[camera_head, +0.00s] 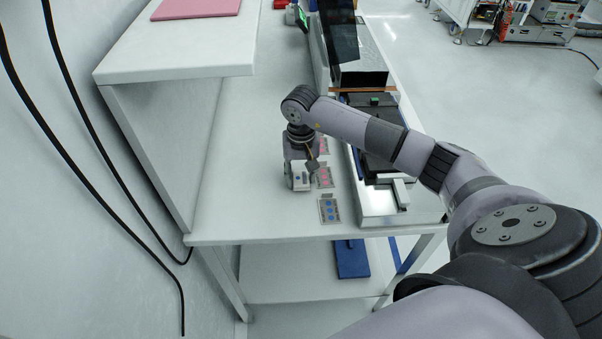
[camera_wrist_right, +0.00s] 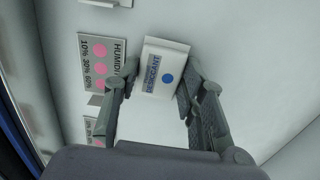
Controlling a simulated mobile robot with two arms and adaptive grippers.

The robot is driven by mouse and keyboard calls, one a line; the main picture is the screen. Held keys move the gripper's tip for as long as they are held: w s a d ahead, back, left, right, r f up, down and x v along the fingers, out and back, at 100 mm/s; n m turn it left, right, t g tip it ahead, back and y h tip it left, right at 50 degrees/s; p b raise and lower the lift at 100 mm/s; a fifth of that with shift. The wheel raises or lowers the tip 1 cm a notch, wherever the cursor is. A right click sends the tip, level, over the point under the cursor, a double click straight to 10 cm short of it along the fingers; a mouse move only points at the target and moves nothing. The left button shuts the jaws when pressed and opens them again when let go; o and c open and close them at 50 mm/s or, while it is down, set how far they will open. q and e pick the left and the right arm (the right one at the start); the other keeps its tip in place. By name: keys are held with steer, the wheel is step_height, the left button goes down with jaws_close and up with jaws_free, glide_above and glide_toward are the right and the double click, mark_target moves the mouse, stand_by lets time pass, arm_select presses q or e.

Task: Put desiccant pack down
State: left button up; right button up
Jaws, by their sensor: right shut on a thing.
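The desiccant pack (camera_wrist_right: 161,70) is a small white block with a blue dot and a "DESICCANT" label. My right gripper (camera_wrist_right: 158,88) has its two fingers on either side of it and is shut on it. In the head view the right gripper (camera_head: 300,178) points down over the white table (camera_head: 245,170), left of the humidity cards, with the pack (camera_head: 299,181) at its fingertips. Whether the pack touches the table cannot be told. My left gripper is not in view.
A humidity card with pink dots (camera_head: 324,178) lies just right of the right gripper, and one with blue dots (camera_head: 329,211) lies nearer the front edge. A machine with a dark tray (camera_head: 376,165) stands to the right. A raised white shelf (camera_head: 175,55) is at left.

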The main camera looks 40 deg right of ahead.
steer(key=shift+f, duration=0.15)
steer(key=o, duration=1)
